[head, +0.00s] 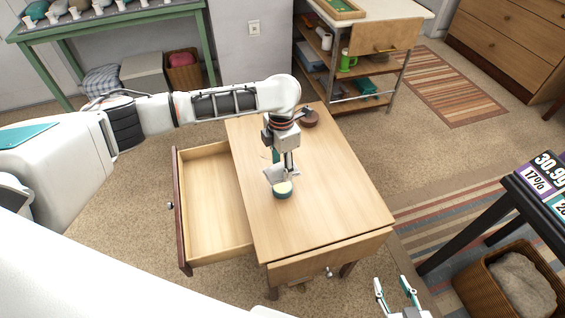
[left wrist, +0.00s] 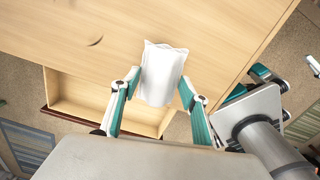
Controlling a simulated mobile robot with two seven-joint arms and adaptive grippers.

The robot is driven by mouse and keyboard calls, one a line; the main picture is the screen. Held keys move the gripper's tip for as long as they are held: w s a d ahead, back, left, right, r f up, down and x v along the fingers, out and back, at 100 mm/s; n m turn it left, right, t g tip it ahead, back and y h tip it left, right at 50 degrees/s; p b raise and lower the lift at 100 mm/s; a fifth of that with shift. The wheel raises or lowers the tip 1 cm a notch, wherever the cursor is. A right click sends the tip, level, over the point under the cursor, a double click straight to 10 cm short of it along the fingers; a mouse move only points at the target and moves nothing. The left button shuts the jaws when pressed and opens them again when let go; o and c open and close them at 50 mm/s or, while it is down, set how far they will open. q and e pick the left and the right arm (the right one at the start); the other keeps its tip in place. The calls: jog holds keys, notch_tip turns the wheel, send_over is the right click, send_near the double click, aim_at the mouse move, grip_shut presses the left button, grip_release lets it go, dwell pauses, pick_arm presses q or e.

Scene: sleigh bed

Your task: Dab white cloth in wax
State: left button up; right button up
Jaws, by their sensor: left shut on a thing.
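My left gripper (head: 280,170) points down over the wooden table and is shut on the white cloth (head: 271,174). In the left wrist view the cloth (left wrist: 163,75) hangs between the fingertips. A small round teal tin with pale cream wax (head: 282,188) stands on the tabletop right by the cloth. The cloth's lower end is at or just above the wax; I cannot tell whether they touch. The tin cannot be made out in the left wrist view. My right gripper (head: 398,293) is open and empty, in front of the table's near right corner.
The table (head: 335,195) has an open, empty drawer (head: 215,205) on its left. A round brown object (head: 309,118) lies at its far end. The rest of the top is clear. A shelf cart (head: 350,75) stands behind; a basket (head: 515,280) is at right.

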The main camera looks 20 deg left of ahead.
pick_arm(q)
jog(key=shift+w+m, duration=0.15)
jog(key=shift+m, duration=0.35)
notch_tip(320, 180, down, 5)
jog(key=b, duration=0.4)
jog(key=shift+b, duration=0.35)
jog(key=shift+f, duration=0.3)
jog(key=shift+f+b, duration=0.2)
jog(key=shift+b, duration=0.25)
